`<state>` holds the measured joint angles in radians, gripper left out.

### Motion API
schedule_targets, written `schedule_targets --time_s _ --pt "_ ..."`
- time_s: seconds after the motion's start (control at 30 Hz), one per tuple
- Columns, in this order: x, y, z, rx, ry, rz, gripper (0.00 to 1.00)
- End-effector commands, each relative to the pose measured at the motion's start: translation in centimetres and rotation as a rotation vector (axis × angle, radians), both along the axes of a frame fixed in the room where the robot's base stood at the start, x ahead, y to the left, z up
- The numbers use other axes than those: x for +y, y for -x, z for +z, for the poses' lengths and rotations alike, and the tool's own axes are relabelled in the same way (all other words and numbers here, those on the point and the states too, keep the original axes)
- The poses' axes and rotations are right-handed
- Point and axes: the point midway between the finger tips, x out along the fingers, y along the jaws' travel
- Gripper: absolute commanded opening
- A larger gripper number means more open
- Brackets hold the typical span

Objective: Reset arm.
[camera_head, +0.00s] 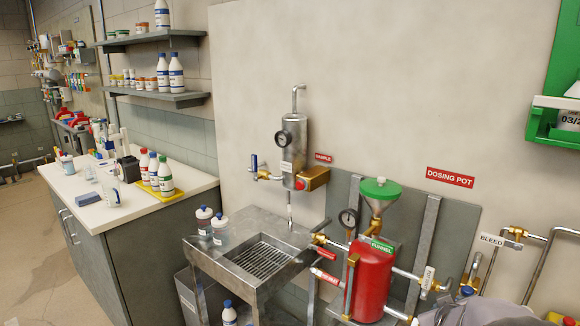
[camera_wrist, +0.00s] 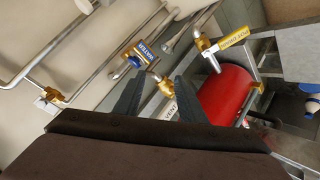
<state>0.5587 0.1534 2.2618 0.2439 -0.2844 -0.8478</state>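My gripper (camera_wrist: 159,82) shows in the wrist view with its two dark fingers apart. It is open, and I see nothing held between them. I cannot make out my gripper in the head view.
A metal sink (camera_head: 240,250) with a grate stands left of the pot. A steel sample cylinder (camera_head: 295,140) is on the wall above. Bleed pipes (camera_head: 545,240) run at the right. A counter (camera_head: 130,200) with bottles on a yellow tray stands at the left.

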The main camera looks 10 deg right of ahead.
Motion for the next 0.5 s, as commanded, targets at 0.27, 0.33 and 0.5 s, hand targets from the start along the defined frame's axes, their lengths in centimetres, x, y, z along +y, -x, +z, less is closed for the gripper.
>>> schedule_targets --time_s 0.27,0.33,0.5 --pt "9.5 9.9 -10.8 0.285 -0.637 -0.297 0.37" --pt "12.2 12.9 -11.6 0.382 -0.728 -0.368 0.37" --pt "18.6 19.9 -10.8 0.643 -0.816 -0.448 0.37"
